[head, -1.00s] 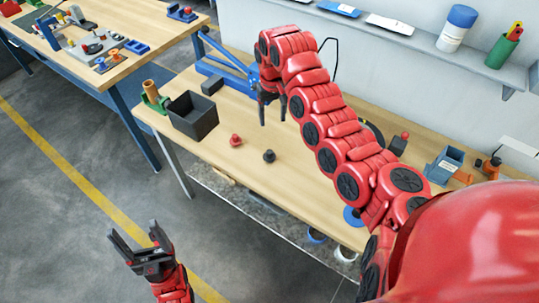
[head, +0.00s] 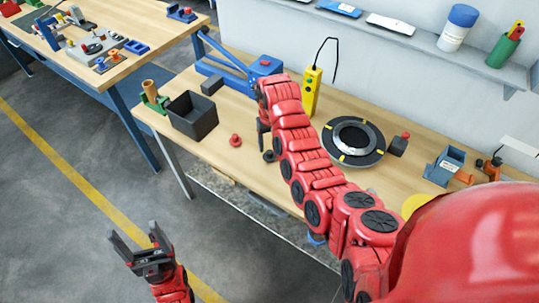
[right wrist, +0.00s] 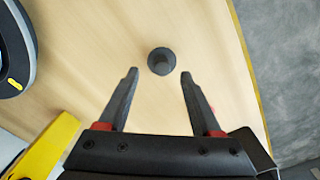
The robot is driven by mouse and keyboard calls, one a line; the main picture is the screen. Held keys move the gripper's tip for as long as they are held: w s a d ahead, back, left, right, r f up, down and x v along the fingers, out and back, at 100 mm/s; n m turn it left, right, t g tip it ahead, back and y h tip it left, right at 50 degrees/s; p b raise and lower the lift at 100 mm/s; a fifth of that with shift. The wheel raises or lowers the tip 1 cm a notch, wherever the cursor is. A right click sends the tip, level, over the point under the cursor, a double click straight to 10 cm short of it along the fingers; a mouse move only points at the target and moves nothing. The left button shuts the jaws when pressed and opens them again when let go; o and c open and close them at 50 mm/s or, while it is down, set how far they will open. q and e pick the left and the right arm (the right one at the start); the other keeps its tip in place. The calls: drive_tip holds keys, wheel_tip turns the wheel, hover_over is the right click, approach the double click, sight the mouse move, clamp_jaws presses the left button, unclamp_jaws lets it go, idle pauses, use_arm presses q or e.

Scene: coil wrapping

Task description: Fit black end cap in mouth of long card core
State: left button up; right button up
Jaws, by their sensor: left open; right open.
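The black end cap (head: 268,156) sits on the wooden bench, partly hidden by my right gripper in the head view. In the right wrist view the cap (right wrist: 161,61) is a dark round piece with a raised knob, just beyond the gap between the fingertips. My right gripper (head: 263,135) is open and empty above the bench; its two fingers (right wrist: 159,73) are apart in the wrist view. A brown card tube (head: 149,87) stands in a green holder at the bench's left end. My left gripper (head: 134,231) is open and empty over the floor, left of the bench.
A red knobbed piece (head: 235,140) lies left of the cap. A dark open bin (head: 193,118) stands between it and the card tube. A blue machine (head: 225,72), a yellow control box (head: 311,92) and a black ring with a metal coil (head: 353,142) are behind and right.

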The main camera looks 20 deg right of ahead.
sight(270, 152)
drive_tip(key=shift+a+f+p, duration=0.15)
drive_tip(key=shift+f+p, duration=0.6)
drive_tip(key=shift+f, duration=1)
drive_tip(key=shift+c, duration=0.3)
clamp_jaws()
